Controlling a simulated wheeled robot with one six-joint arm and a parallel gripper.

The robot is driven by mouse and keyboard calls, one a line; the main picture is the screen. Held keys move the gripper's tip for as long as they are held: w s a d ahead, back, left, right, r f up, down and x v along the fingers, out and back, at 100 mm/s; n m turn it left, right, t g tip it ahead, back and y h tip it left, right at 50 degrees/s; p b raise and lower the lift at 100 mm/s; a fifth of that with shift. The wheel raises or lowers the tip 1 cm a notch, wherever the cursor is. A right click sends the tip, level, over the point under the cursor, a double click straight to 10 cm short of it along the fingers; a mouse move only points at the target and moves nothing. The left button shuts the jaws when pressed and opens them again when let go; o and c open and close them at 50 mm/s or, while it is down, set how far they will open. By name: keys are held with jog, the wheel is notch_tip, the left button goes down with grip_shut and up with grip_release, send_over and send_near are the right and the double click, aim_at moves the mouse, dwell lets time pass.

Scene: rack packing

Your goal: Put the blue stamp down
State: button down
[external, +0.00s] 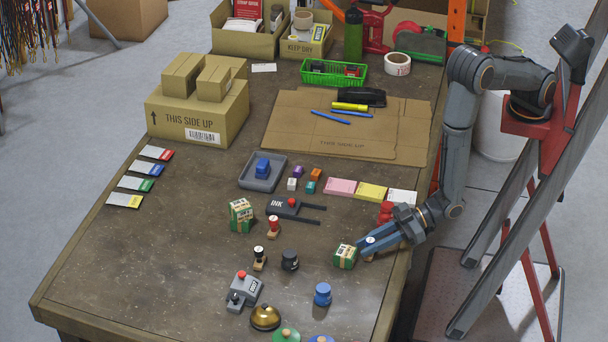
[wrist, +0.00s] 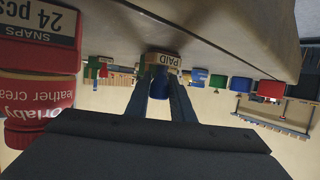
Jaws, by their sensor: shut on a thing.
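My gripper (external: 368,244) is low over the right side of the table, its blue-grey fingers pointing left. In the wrist view my gripper (wrist: 160,92) is shut on the blue stamp (wrist: 159,80), with a finger on either side of its blue handle. The stamp's pale block (wrist: 164,60) reads "PAID". In the external view the stamp is mostly hidden by the fingers. I cannot tell whether its base touches the table.
A small green-and-cream box (external: 345,257) stands just left of my fingertips. A blue round pot (external: 322,294) is nearer the front. A grey tray (external: 246,184) holds a blue block. In the wrist view, a red-lidded jar (wrist: 38,95) is close at left.

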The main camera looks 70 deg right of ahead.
aim_at(369, 240)
notch_tip(369, 240, up, 10)
jog(key=shift+f+b, duration=0.1)
jog(key=shift+b, duration=0.8)
jog(key=shift+w+a, duration=0.1)
jog(key=w+a+r+n+g+y+b, duration=0.2)
jog(key=w+a+r+n+b, duration=0.15)
jog(key=w+a+b, duration=0.6)
jog(key=w+a+r+n+g+y+b, duration=0.1)
jog(key=w+r+g+y+b, duration=0.1)
jog(key=w, duration=0.6)
jog(key=w+a+r+n+g+y+b, duration=0.1)
jog(key=w+r+n+g+b, duration=0.1)
jog(key=w, duration=0.6)
jog(key=w+d+f+n+g+b, duration=0.1)
jog(key=w+d+f+b, duration=0.3)
jog(key=w+d, duration=0.45)
jog(key=w+d+f+n+g+y+b, duration=0.1)
jog(key=w+d+b, duration=0.5)
jog(key=w+d, duration=0.25)
jog(key=w+d+f+n+g+b, duration=0.1)
jog(key=w+d+f+b, duration=0.2)
jog(key=w+d+b, duration=0.35)
jog(key=shift+m, duration=0.25)
jog(key=d+f, duration=0.1)
jog(key=f, duration=0.5)
jog(key=d+f, duration=0.1)
jog(key=f, duration=0.2)
jog(key=shift+w+d+f, duration=0.1)
jog(key=shift+w+d, duration=0.25)
jog(key=shift+p, duration=0.3)
